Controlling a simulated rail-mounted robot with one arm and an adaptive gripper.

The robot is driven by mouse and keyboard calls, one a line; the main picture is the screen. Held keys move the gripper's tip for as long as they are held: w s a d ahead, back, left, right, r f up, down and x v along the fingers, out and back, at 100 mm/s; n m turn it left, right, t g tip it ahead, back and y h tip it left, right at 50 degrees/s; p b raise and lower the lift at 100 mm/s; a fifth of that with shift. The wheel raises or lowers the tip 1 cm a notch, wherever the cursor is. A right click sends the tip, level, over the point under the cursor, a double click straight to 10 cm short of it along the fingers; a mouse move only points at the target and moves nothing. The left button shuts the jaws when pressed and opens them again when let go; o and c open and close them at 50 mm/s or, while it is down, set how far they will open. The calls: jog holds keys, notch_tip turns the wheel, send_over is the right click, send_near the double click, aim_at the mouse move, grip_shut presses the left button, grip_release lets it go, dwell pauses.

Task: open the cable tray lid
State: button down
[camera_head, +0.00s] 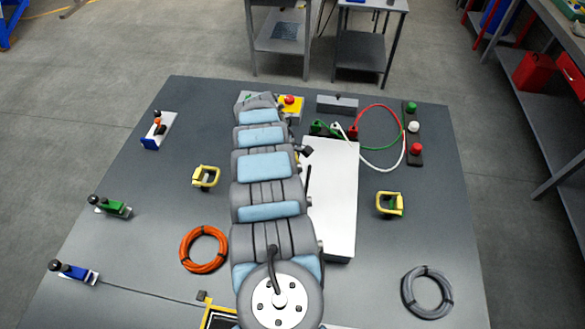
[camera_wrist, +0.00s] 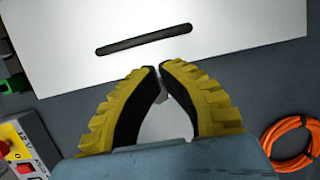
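The cable tray lid is a long white panel; it shows in the head view (camera_head: 338,215) right of my arm, and at the top of the wrist view (camera_wrist: 220,22). It lies flat and looks closed. A thin dark bar handle (camera_wrist: 145,40) sits on it, also visible beside my arm in the head view (camera_head: 308,183). My gripper (camera_wrist: 159,67) has yellow fingers with black pads. Its tips nearly meet, with only a narrow gap, near the lid's edge and apart from the handle in the picture. Nothing is clearly held. My arm hides the gripper in the head view.
A yellow box with a red button (camera_head: 290,102) stands beyond the lid. Red, green and white cables (camera_head: 378,108) loop at its far right. Yellow clamps (camera_head: 206,177) (camera_head: 390,203) stand on either side. An orange coil (camera_head: 203,249) and grey coil (camera_head: 427,291) lie nearer.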

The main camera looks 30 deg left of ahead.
jog(key=shift+x, duration=1.6)
jog(key=shift+b+x, duration=0.4)
jog(key=shift+x, duration=1.2)
jog(key=shift+r, duration=0.15)
jog(key=shift+d+r+y+p, duration=0.1)
jog(key=shift+r+y+p, duration=0.25)
jog(key=shift+p, duration=0.2)
